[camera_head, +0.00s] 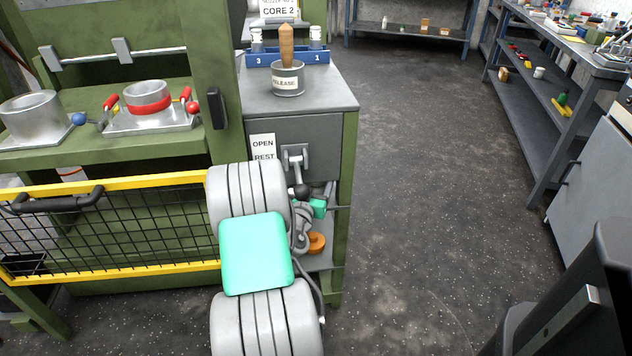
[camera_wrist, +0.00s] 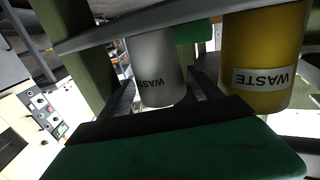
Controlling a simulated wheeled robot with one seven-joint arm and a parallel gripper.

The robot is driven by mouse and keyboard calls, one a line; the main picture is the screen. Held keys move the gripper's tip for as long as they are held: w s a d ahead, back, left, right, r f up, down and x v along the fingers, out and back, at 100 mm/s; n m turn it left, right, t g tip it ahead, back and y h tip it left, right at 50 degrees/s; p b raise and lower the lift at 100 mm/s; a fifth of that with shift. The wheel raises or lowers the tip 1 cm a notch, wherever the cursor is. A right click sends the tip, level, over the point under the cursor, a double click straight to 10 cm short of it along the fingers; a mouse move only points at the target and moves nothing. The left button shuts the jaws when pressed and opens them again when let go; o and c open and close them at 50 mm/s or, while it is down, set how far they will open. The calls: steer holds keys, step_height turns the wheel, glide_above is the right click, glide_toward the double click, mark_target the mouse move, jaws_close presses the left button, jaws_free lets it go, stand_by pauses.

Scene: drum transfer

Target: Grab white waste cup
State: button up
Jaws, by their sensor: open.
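The white waste cup (camera_wrist: 158,72) shows in the wrist view, which is upside down, so its dark WASTE label reads inverted. My gripper (camera_wrist: 163,88) is open, with one dark finger on each side of the cup in the picture. I see no clear contact, and cannot tell how deep the cup sits between the fingers. The cup's base is partly hidden by a grey shelf edge (camera_wrist: 165,22). In the head view my arm hides the area, and neither the cup nor my fingers can be made out.
A yellow waste cup (camera_wrist: 265,62) stands close beside the white one. In the head view, a grey cabinet (camera_head: 318,92) holds a release tin (camera_head: 288,80) and a blue rack (camera_head: 262,58). A yellow-framed mesh guard (camera_head: 110,228) is at left. Floor (camera_head: 430,200) at right is clear.

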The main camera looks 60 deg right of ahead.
steer(key=shift+d, duration=0.3)
steer(key=c, duration=1.1)
steer(key=shift+r, duration=0.1)
